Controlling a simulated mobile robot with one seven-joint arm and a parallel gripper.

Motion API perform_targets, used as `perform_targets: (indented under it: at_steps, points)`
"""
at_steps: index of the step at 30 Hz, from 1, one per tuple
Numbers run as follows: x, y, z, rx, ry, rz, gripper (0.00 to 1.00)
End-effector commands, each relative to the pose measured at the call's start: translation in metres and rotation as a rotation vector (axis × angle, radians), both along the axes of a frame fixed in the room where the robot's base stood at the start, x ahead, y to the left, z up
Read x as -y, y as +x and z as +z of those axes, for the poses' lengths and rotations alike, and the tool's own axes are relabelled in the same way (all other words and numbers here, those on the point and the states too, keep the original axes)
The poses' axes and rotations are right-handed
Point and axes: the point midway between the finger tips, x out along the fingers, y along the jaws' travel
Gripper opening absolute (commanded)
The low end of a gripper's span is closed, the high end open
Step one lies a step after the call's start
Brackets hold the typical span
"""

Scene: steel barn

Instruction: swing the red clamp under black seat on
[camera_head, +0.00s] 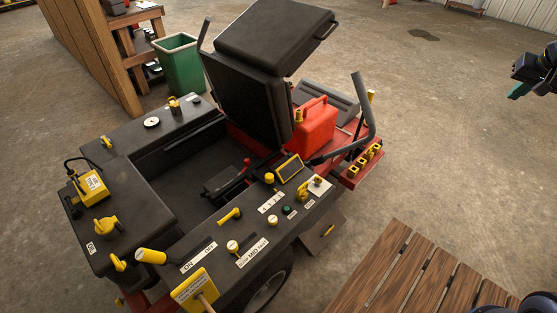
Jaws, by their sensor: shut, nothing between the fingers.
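The black seat (258,100) stands tipped up in the middle of a red and black riding machine. Below it is a dark open bay with a black box (222,182). A small red clamp-like lever (246,163) sticks up beside this box, with a red strip near it. They are small here, and I cannot tell the clamp's exact position or whether it touches a terminal. My gripper (516,91) is at the upper right edge, shut and empty, far from the seat and the clamp. Part of my arm behind it is cut off by the frame.
A red fuel can (316,124) and a black lever (364,110) stand right of the seat. Yellow knobs and switches cover the black side panels (235,240). A slatted wooden table (402,285) is at lower right. A green bin (180,65) stands behind. Floor at right is clear.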

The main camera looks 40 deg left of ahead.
Motion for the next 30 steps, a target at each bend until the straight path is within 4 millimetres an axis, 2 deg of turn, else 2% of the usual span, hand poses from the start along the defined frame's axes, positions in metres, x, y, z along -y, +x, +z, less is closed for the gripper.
perform_targets:
  at_steps: [1, 8, 15, 23, 30]
  points:
    - [-0.018, 0.004, -0.006, -0.002, 0.003, 0.018, 0.00]
    - [-0.094, 0.014, -0.030, 0.002, 0.025, 0.077, 0.00]
    - [-0.178, 0.011, -0.061, 0.000, 0.049, 0.142, 0.00]
    - [-0.269, -0.010, -0.103, -0.004, 0.077, 0.214, 0.00]
    - [-0.351, -0.044, -0.148, -0.013, 0.103, 0.283, 0.00]
